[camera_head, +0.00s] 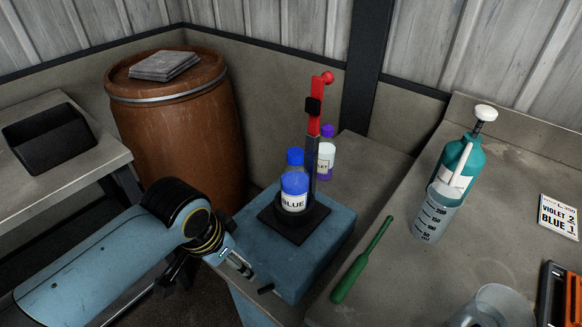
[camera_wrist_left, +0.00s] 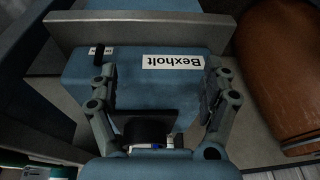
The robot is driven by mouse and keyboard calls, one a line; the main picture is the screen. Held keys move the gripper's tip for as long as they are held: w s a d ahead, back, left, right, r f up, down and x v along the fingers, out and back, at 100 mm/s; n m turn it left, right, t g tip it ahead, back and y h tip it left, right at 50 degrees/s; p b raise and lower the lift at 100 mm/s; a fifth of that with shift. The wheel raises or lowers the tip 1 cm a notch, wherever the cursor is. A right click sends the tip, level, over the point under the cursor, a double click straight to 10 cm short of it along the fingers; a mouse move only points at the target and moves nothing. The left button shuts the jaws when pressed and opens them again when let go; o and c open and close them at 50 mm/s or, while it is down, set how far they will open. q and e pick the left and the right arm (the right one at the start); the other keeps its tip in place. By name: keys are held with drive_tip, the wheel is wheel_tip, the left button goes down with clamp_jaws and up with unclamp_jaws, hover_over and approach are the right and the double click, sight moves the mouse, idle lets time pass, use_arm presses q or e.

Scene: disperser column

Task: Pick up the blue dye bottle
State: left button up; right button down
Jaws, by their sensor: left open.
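The blue dye bottle (camera_head: 294,190), with a blue cap and a white label reading BLUE, stands upright on the black plate (camera_head: 309,228) of the disperser column. A red and black upright (camera_head: 313,130) rises just behind it. My left gripper (camera_head: 236,263) is at the front left of the blue base (camera_head: 315,255), apart from the bottle. In the left wrist view, the left gripper (camera_wrist_left: 160,95) is open and empty, with the base's Bexholt label (camera_wrist_left: 172,62) showing between its fingers. A small blue and white patch at the bottom there is too partial to identify. My right gripper is not in view.
A violet-capped bottle (camera_head: 326,152) stands behind the column. The right bench holds a green tool (camera_head: 361,262), a graduated cylinder (camera_head: 435,214), a teal pump bottle (camera_head: 462,160), a clear beaker (camera_head: 497,306) and a card (camera_head: 558,217). A brown barrel (camera_head: 175,125) stands behind my left arm.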

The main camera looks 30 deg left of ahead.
sight(289, 152)
use_arm(q)
drive_tip(key=w+d+r+m+p, duration=0.1)
drive_tip(key=w+r, duration=0.4)
drive_tip(key=r, duration=0.1)
drive_tip(key=w+d+r+m+h+p, duration=0.1)
drive_tip(key=w+r, duration=0.4)
drive_tip(key=r, duration=0.1)
drive_tip(key=w+d+r+m+h+p, duration=0.1)
drive_tip(key=w+r, duration=0.4)
drive_tip(key=r, duration=0.2)
drive_tip(key=shift+r+t, duration=0.1)
drive_tip(key=shift+t, duration=0.3)
drive_tip(key=x, duration=0.4)
drive_tip(key=shift+f, duration=0.3)
drive_tip(key=x, duration=0.3)
drive_tip(key=p+x, duration=0.1)
drive_tip(key=x, duration=0.1)
drive_tip(key=shift+d+f, duration=0.1)
drive_tip(key=shift+d, duration=0.25)
drive_tip(key=shift+c, duration=1.1)
drive_tip(key=c, duration=1.3)
